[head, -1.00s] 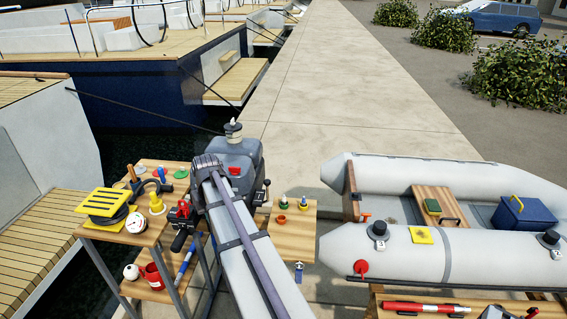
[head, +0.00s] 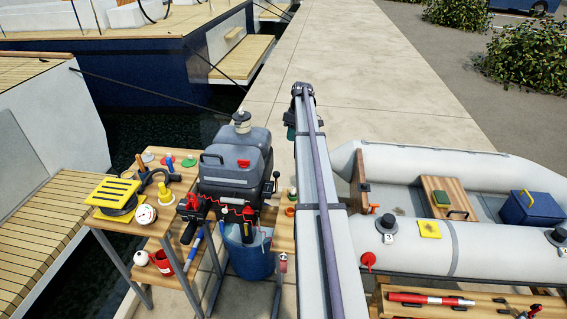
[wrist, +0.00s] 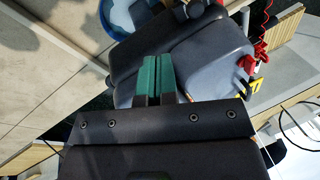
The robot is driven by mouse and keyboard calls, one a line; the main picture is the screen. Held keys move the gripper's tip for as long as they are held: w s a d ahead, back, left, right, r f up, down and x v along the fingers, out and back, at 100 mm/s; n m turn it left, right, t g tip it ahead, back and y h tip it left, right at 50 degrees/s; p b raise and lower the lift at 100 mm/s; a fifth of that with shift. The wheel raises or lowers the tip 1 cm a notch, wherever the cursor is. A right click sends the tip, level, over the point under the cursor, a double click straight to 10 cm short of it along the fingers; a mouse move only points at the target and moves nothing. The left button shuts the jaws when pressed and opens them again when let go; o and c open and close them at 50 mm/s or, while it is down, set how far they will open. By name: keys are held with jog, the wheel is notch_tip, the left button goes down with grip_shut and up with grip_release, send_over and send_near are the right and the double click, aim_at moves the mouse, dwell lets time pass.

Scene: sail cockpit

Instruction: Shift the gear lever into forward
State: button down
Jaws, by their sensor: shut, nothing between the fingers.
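The grey outboard motor (head: 228,160) stands between two wooden benches in the head view. A dark lever with a round knob (head: 275,177), which looks like the gear lever, sticks up on its right side. Its exact setting is too small to tell. My gripper (head: 290,133) shows only partly beyond the end of my arm, to the right of the motor and apart from the lever. In the wrist view my teal fingertips (wrist: 157,60) are together and empty, in front of the grey motor cowl (wrist: 200,60). I cannot make out the lever in that view.
A blue bucket (head: 249,255) stands below the motor. The left bench (head: 122,226) holds a yellow-topped reel and several small items. A grey inflatable boat (head: 470,243) lies to the right. The pavement (head: 335,50) behind is clear.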

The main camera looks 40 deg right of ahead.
jog(key=s+a+f+b, duration=0.1)
jog(key=a+f+b, duration=0.5)
jog(key=f+b, duration=0.4)
jog(key=shift+s+a, duration=0.25)
jog(key=shift+a, duration=0.15)
jog(key=shift+s+f, duration=0.1)
jog(key=shift+s, duration=0.05)
